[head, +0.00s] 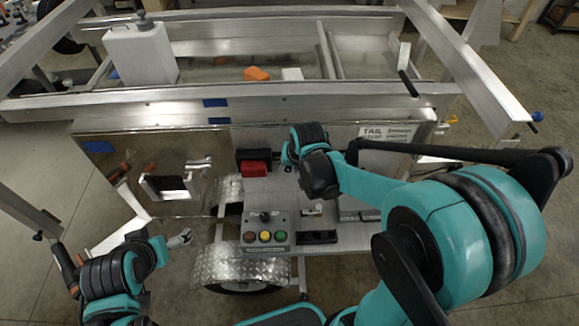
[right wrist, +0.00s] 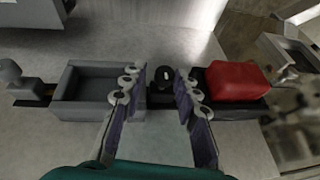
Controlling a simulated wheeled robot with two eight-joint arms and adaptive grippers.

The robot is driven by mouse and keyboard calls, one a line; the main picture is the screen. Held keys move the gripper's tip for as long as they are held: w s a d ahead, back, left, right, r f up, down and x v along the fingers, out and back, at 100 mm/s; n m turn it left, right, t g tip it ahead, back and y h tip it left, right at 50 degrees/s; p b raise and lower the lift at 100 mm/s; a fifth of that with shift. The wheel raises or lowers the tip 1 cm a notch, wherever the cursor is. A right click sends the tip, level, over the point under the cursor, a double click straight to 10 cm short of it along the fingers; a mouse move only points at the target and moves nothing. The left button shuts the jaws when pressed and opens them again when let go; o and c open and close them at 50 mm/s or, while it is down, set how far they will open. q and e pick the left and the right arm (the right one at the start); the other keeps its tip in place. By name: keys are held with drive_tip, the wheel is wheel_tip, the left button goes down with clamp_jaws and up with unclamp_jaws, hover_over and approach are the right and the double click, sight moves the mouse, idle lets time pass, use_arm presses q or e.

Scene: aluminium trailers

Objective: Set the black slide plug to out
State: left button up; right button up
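A small black piece with a rounded, ringed end, which looks like the black slide plug (right wrist: 160,78), sits between a grey box and a black base carrying a red block in the right wrist view. My right gripper (right wrist: 162,88) is open, with one finger on each side of the piece and gaps visible between. I cannot tell how far the plug is slid. In the head view my right wrist hides the plug and most of the right gripper (head: 290,158). My left gripper (head: 181,238) is at the lower left, away from the plug; its finger opening is unclear.
The red block (right wrist: 236,82) is just right of the fingers, the grey open-topped box (right wrist: 88,92) just left. A control box (head: 265,235) with coloured buttons stands on the trailer shelf in front. A metal trailer panel (head: 110,165) rises behind.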

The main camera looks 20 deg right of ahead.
idle(0.3)
drive_tip(key=v, duration=1.2)
drive_tip(key=s+a+f+n+t, duration=0.1)
drive_tip(key=s+f+n+t, duration=0.1)
drive_tip(key=s, duration=0.9)
drive_tip(key=shift+s+f+n, duration=0.25)
drive_tip(key=shift+f+n, duration=0.35)
drive_tip(key=shift+n, duration=0.4)
